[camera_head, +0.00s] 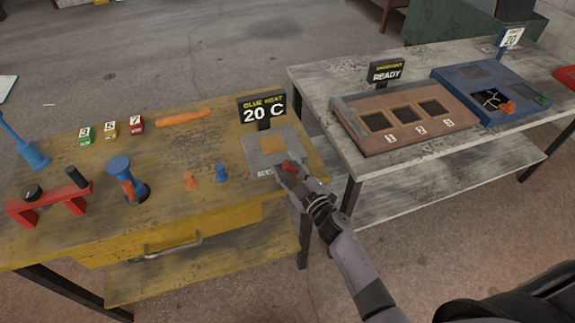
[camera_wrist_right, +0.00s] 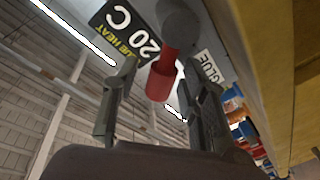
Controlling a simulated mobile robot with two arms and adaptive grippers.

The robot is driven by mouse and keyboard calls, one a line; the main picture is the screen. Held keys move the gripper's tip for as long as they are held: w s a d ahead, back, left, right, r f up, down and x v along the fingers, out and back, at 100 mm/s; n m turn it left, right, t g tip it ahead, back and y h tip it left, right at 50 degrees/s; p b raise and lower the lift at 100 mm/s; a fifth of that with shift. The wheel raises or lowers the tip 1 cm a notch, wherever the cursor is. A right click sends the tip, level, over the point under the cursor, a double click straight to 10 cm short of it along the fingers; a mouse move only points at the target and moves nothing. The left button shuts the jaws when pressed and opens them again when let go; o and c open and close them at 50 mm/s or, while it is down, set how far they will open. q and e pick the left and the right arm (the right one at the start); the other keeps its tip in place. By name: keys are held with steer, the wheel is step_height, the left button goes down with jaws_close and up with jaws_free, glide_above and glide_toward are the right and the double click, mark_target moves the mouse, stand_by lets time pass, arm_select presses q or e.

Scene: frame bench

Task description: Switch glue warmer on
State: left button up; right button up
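The glue warmer (camera_head: 257,146) is a grey box with an orange pad on top, at the right end of the yellow bench. Its sign (camera_head: 263,110) reads "GLUE HEAT 20 C"; the sign also shows in the right wrist view (camera_wrist_right: 125,32). A red lever handle (camera_head: 291,167) is at the warmer's front right. In the right wrist view the red handle (camera_wrist_right: 163,76) lies between the fingertips of my right gripper (camera_wrist_right: 158,82). The fingers are apart, with gaps visible beside the handle. My right gripper (camera_head: 287,179) partly hides the warmer's front corner. My left gripper is not in view.
The yellow bench (camera_head: 85,225) also holds a blue clamp-like piece (camera_head: 122,172), a red stand (camera_head: 45,205), small orange and blue pegs, and numbered blocks. A grey table (camera_head: 330,85) stands to the right, with a brown slotted tray (camera_head: 350,108) and blue box (camera_head: 455,82).

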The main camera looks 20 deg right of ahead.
steer(key=shift+c, duration=0.4)
jaws_close()
